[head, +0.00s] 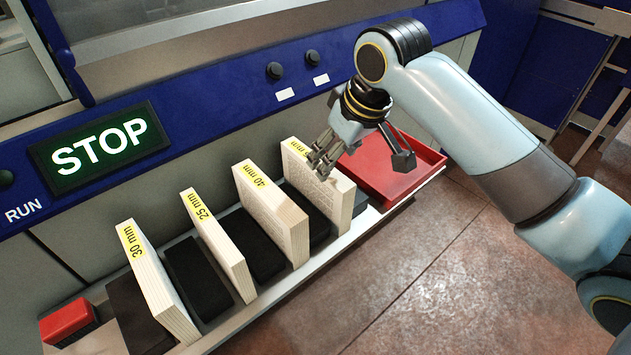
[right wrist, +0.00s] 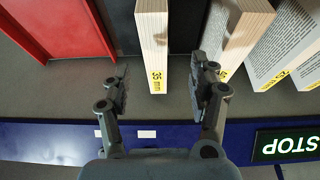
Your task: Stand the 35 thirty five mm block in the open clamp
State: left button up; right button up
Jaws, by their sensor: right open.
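The 35 mm block (right wrist: 153,40) is pale wood with a yellow label and stands on edge in the rack. In the head view this block (head: 318,192) is the rightmost one, its label partly hidden by my right gripper. My right gripper (head: 360,160) is open and empty above the rack's right end. In the right wrist view the gripper (right wrist: 160,78) has one finger on each side of the block's labelled end, with gaps on both sides. I cannot tell how far down the fingers reach. No open clamp can be made out. My left gripper is not in view.
The 40 mm (head: 270,212), 25 mm (head: 217,240) and 30 mm (head: 155,280) blocks stand to the left, with black pads between. A red tray (head: 425,158) lies right of the rack. A STOP display (head: 100,145) is on the blue panel behind. A red piece (head: 67,320) is at lower left.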

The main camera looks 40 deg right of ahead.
jog(key=w, duration=0.1)
jog(key=w+r, duration=0.1)
jog(key=shift+w+d+r, duration=0.15)
jog(key=shift+w+d, duration=0.2)
jog(key=shift+d, duration=0.05)
send_over(316, 186)
jog(key=d, duration=0.2)
jog(key=f, duration=0.4)
jog(key=shift+w+a+f, duration=0.15)
jog(key=shift+w, duration=0.15)
jog(key=x, duration=0.5)
jog(key=shift+s+f+b, duration=0.1)
jog(key=shift+f+b, duration=0.25)
jog(key=shift+f, duration=0.05)
grip_shut()
jog(key=shift+r, duration=0.1)
